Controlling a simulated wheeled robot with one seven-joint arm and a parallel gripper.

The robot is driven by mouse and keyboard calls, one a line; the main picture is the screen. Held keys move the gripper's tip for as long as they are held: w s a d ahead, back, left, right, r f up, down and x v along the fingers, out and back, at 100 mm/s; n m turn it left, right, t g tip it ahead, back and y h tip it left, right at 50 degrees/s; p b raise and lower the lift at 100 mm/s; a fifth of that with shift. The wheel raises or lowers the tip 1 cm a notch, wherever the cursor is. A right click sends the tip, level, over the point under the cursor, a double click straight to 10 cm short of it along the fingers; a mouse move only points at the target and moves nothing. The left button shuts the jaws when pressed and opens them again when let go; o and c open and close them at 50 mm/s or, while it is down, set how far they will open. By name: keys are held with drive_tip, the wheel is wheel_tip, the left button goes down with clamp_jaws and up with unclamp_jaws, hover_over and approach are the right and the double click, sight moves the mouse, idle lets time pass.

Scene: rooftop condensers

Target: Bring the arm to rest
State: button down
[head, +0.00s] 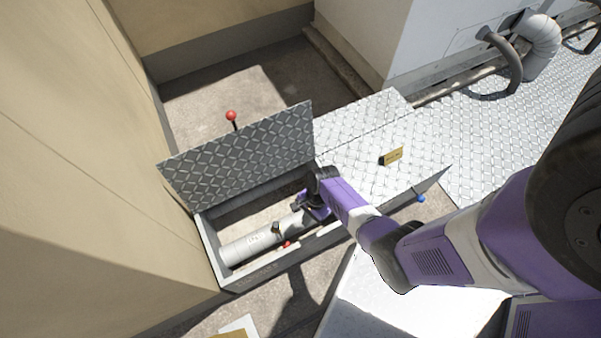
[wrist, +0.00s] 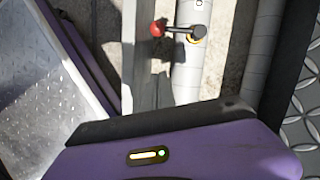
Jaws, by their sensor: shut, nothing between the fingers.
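My arm, purple and grey, reaches in from the right in the head view. My gripper (head: 298,207) is low over the right part of an open trench box (head: 213,262); it is small and partly dark there, shut with nothing in it. In the wrist view the purple gripper body (wrist: 190,155) fills the bottom, and the fingertips cannot be made out. A pale pipe (head: 250,245) runs along the trench below my gripper. A valve lever with a red ball (wrist: 157,30) sits on a pipe in the wrist view, apart from the gripper body.
A checker-plate lid (head: 245,155) stands raised behind the trench, with a red knob (head: 231,115) above its edge. A flat checker-plate cover (head: 350,160) with a yellow tag (head: 394,155) lies to the right. A beige wall (head: 70,170) stands left.

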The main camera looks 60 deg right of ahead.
drive_tip(key=shift+r, duration=0.1)
drive_tip(key=w+d+r+n+t+h, duration=0.4)
drive_tip(key=w+d+r+n, duration=0.1)
drive_tip(key=w+d+r, duration=0.25)
wheel_tip(320, 180, up, 10)
drive_tip(key=n+t+h+p, duration=0.2)
drive_tip(key=n+t+h, duration=0.1)
drive_tip(key=n+t, duration=0.15)
drive_tip(key=s+a+r+n+t+y+p, duration=0.1)
drive_tip(key=s+a+r+n, duration=0.3)
drive_tip(key=r, duration=0.9)
drive_tip(key=s+a+r+n+t+y+p, duration=0.2)
drive_tip(key=s+a+r, duration=0.6)
drive_tip(key=r, duration=0.5)
drive_tip(key=s+a+r+n+t+y+p, duration=0.1)
drive_tip(key=s+a+r+n+p, duration=0.3)
drive_tip(key=r, duration=1)
drive_tip(key=shift+s+a+n+t+p, duration=0.35)
drive_tip(key=shift+s+a+n+t, duration=0.65)
drive_tip(key=shift+a, duration=0.85)
